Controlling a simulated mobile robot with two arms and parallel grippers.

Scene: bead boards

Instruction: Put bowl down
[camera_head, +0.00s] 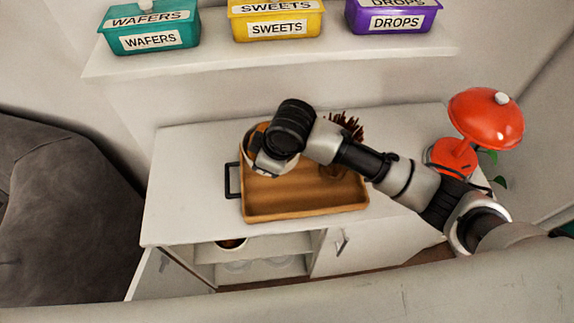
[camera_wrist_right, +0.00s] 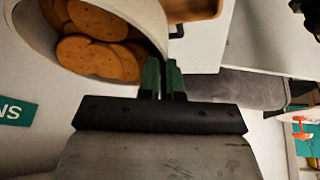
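A white bowl (camera_wrist_right: 140,14) full of round brown biscuits (camera_wrist_right: 95,45) fills the upper left of the right wrist view. The green fingertips of my right gripper (camera_wrist_right: 163,78) are close together at the bowl's rim and appear shut on it. In the head view my right arm reaches over the wooden tray (camera_head: 305,213) on the white cabinet top, with its wrist above the tray's back left part. The gripper and most of the bowl are hidden under the wrist there. My left gripper is not in view.
The tray has a dark handle (camera_head: 232,181) on its left. A dark spiky item (camera_head: 345,124) shows behind my arm. A red lamp (camera_head: 485,118) stands at right. Teal (camera_head: 150,38), yellow (camera_head: 276,27) and purple (camera_head: 394,18) boxes sit on the shelf above. The cabinet top's left is clear.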

